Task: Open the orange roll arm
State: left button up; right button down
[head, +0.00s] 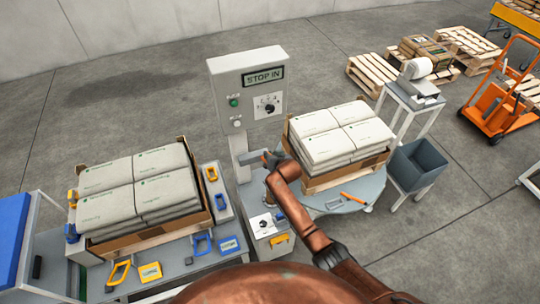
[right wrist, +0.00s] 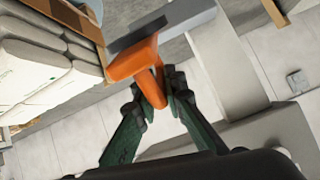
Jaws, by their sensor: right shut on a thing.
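The orange roll arm (right wrist: 136,66) shows in the right wrist view as a bent orange piece joined to a grey bar (right wrist: 165,25). My right gripper (right wrist: 160,98) is shut on its lower end, with the green fingers on either side. In the head view my right gripper (head: 272,162) is at the post of the grey control column (head: 240,150), beside the stacked bags on the turntable; my own arm and gripper largely hide the orange part there. My left gripper is not in view.
Stacked white bags (head: 345,135) stand on a pallet on the round turntable (head: 335,202), where an orange-handled tool (head: 356,198) lies. A second bag stack (head: 140,190) is on the left bench. The STOP IN panel (head: 262,77) rises behind. A grey bin (head: 418,165) stands right.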

dwell(0.3)
jog(key=c, duration=2)
grip_release()
jog(key=shift+a, duration=0.1)
jog(key=v, duration=1.2)
